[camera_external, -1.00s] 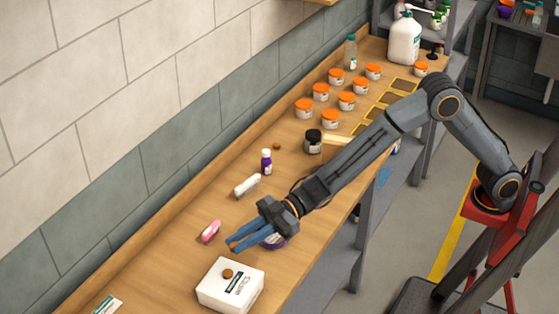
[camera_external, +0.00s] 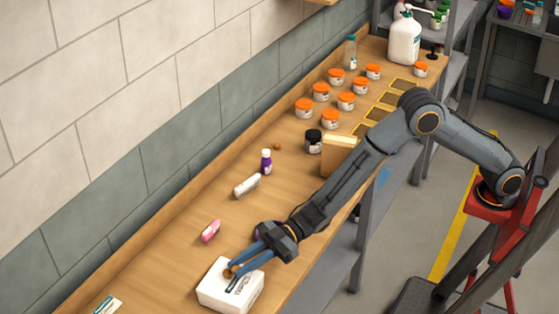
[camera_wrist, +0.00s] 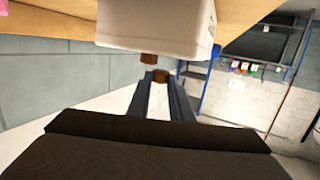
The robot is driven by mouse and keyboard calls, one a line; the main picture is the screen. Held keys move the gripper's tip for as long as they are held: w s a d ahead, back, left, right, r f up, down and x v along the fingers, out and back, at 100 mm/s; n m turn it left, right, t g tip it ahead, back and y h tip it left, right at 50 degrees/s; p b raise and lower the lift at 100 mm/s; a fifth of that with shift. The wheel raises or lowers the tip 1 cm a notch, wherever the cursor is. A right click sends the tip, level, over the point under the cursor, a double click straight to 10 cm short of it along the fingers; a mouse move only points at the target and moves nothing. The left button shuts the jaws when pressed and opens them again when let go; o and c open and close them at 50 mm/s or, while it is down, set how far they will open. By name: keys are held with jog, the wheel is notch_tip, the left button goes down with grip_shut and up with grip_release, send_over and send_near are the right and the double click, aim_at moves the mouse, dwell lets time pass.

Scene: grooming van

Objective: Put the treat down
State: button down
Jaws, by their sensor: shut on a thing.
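My gripper (camera_external: 235,270) is shut on a small brown treat, low over the white box (camera_external: 221,300) at the bench's near end. In the wrist view the held treat (camera_wrist: 161,76) sits between the fingertips. A second brown treat (camera_wrist: 148,58) rests on the white box (camera_wrist: 155,25), close beside the held one. In the external view this box treat (camera_external: 227,273) shows at the fingertips, and the held treat is hard to make out there. I cannot tell whether the held treat touches the box.
A tan block (camera_external: 338,157) and several orange-lidded jars are farther back. Another brown piece (camera_external: 277,146) lies near the wall.

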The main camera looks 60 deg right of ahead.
jog(key=shift+f+b, duration=0.35)
jog(key=shift+f, duration=0.15)
jog(key=c, duration=1.6)
grip_release()
jog(key=shift+c, duration=0.2)
jog(key=shift+r, duration=0.1)
jog(key=shift+r+p, duration=0.45)
jog(key=shift+r, duration=0.1)
jog(key=b+v, duration=0.3)
jog(key=v, duration=0.9)
jog(key=shift+f, duration=0.15)
